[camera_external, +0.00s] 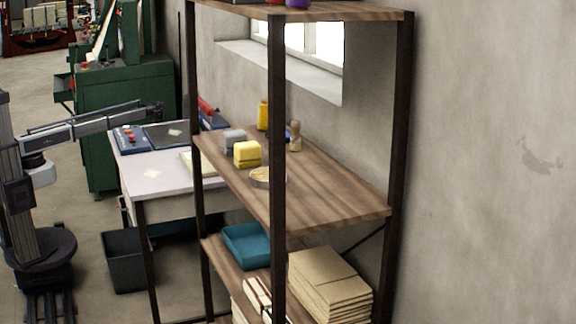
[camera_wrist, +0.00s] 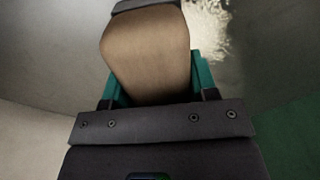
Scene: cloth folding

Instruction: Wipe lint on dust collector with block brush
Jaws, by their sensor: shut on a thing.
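My gripper (camera_wrist: 157,88) is shut on a brown wooden block, which looks like the block brush (camera_wrist: 145,48), in the wrist view. Its teal fingers lie on either side of the block. A dark edge shows at the block's far end; any bristles are hidden. A pale, fuzzy patch that looks like lint (camera_wrist: 208,24) lies on a grey surface just right of the block. In the external view my gripper (camera_external: 156,110) is beside a green machine (camera_external: 125,90), probably the dust collector. The brush is too small to make out there.
A white table (camera_external: 165,180) with a dark panel stands near my arm. A wooden shelf (camera_external: 330,195) on dark posts holds a yellow block (camera_external: 247,153), a grey block and small bottles. A dark bin (camera_external: 127,262) stands on the floor.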

